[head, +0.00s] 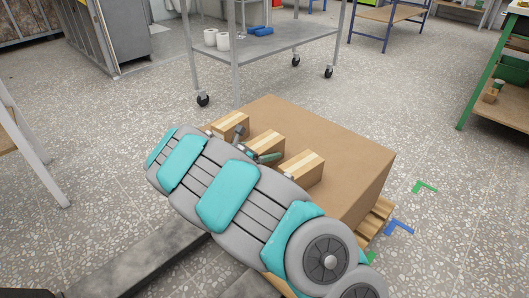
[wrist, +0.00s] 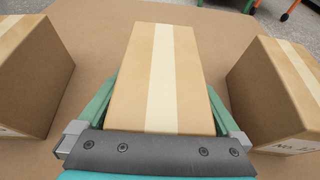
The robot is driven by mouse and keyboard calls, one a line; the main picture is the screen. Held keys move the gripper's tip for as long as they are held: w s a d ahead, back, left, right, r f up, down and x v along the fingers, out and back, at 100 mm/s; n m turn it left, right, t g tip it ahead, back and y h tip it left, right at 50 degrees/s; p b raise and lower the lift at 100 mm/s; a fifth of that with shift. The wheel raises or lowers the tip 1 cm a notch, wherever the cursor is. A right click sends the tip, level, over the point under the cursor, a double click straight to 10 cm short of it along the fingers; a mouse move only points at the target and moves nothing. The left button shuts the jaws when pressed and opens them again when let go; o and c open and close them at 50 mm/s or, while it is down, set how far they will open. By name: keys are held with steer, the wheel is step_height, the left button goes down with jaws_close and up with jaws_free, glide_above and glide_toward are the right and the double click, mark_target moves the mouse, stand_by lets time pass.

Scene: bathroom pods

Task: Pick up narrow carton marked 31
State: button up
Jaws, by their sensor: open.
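Three small tan cartons with pale tape strips stand in a row on a large brown box. In the wrist view the middle carton (wrist: 185,60) sits between the two green fingers of my gripper (wrist: 163,88). The jaws are open, one finger along each side; I cannot tell whether they touch it. It also shows in the head view (head: 266,141), partly behind my arm. The left carton (wrist: 30,75) and right carton (wrist: 275,95) stand apart on either side. Their labels are cut off, and the middle carton's label is hidden, so I cannot read 31 on any.
The large brown box (head: 340,145) rests on a wooden pallet (head: 375,217), with free top surface behind and right of the cartons. A grey wheeled cart (head: 290,40) with white rolls and blue items stands behind. A green-framed shelf (head: 485,75) is at right.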

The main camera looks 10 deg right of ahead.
steer(key=shift+c, duration=0.4)
steer(key=shift+r, duration=0.1)
steer(key=c, duration=1.5)
